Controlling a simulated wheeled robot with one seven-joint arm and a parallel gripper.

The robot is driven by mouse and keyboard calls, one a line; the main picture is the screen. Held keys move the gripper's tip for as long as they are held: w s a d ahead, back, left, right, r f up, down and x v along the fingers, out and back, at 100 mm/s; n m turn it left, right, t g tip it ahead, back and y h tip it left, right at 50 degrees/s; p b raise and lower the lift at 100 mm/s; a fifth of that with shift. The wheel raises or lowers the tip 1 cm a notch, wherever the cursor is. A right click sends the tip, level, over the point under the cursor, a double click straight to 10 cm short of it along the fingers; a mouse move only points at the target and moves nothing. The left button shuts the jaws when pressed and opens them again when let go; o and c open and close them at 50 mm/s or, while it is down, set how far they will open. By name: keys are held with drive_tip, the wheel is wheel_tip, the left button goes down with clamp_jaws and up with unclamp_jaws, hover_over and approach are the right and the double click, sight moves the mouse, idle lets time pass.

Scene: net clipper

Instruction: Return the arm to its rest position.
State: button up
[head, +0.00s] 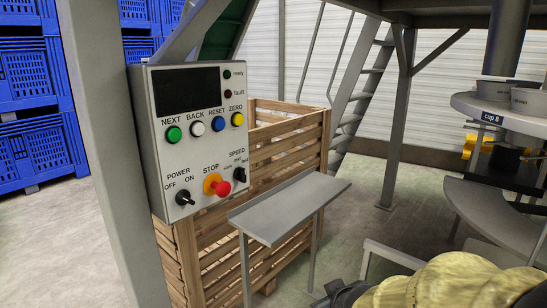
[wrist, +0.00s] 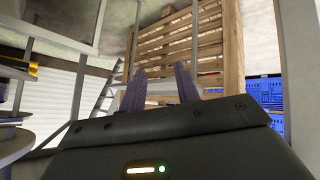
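In the wrist view my gripper (wrist: 160,75) shows two dark fingers standing apart with nothing between them, so it is open and empty. The wrist picture appears upside down or steeply tilted, with the wooden crate beyond the fingers. In the head view my arm, in a yellow cover, enters at the bottom right. A dark part of its end (head: 342,295) shows at the bottom edge, partly cut off, in front of and below the small grey shelf. The fingers cannot be made out clearly there.
A control box (head: 200,140) with buttons hangs on a grey post at left. A grey shelf (head: 290,207) stands before a slatted wooden crate (head: 290,140). A round platform (head: 497,115) with cups is at right. Blue crates (head: 40,100) are stacked at far left. Open floor lies behind the shelf.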

drive_tip(key=s+d+f+m+g+h, duration=0.1)
drive_tip(key=s+d+f+m+g, duration=0.2)
drive_tip(key=s+f+m+g, duration=0.5)
wheel_tip(320, 180, up, 27)
drive_tip(key=s+n+t+p, duration=0.1)
drive_tip(key=n+p, duration=0.2)
drive_tip(key=p, duration=2.3)
drive_tip(key=shift+s+t, duration=0.35)
drive_tip(key=shift+t, duration=0.05)
